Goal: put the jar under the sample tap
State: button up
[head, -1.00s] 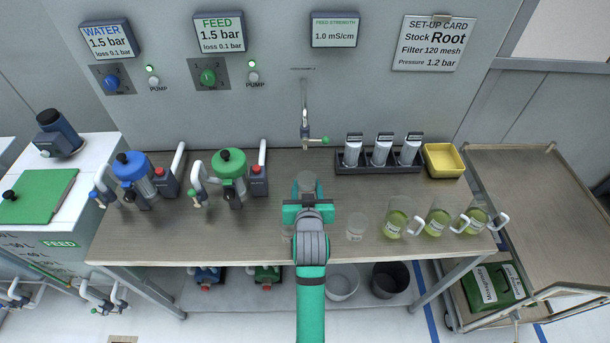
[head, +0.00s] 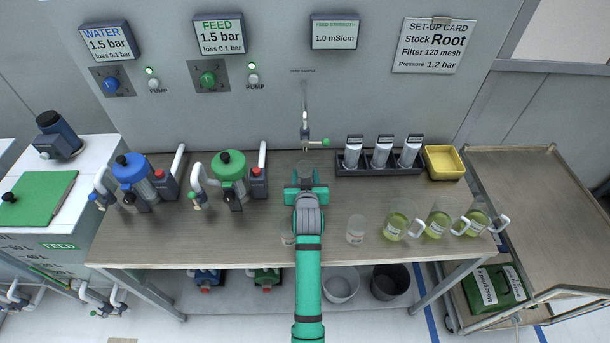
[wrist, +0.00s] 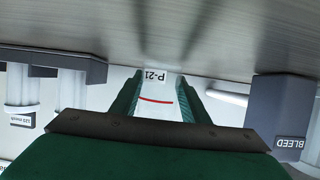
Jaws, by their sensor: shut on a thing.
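A clear jar (head: 306,169) is between the fingers of my gripper (head: 306,185), which is shut on it. In the wrist view the jar (wrist: 155,92) shows a label reading P-21 and a red line. My gripper also shows in the wrist view (wrist: 157,98). The sample tap (head: 305,128) hangs from the back wall, with a green handle at its right. In the head view the jar's mouth is just below and in front of the tap's spout. I cannot tell whether the jar's base touches the table.
On the bench (head: 270,205), another clear jar (head: 356,229) and jugs of yellow-green liquid (head: 398,219) stand at right. The filter rack (head: 380,168) is right of the tap, the green filter unit (head: 231,175) left.

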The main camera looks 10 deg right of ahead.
jog(key=o, duration=1)
jog(key=shift+f, duration=0.15)
jog(key=shift+s+r, duration=0.25)
jog(key=shift+s, duration=0.1)
jog(key=v, duration=1.1)
jog(key=shift+s+a+r, duration=0.15)
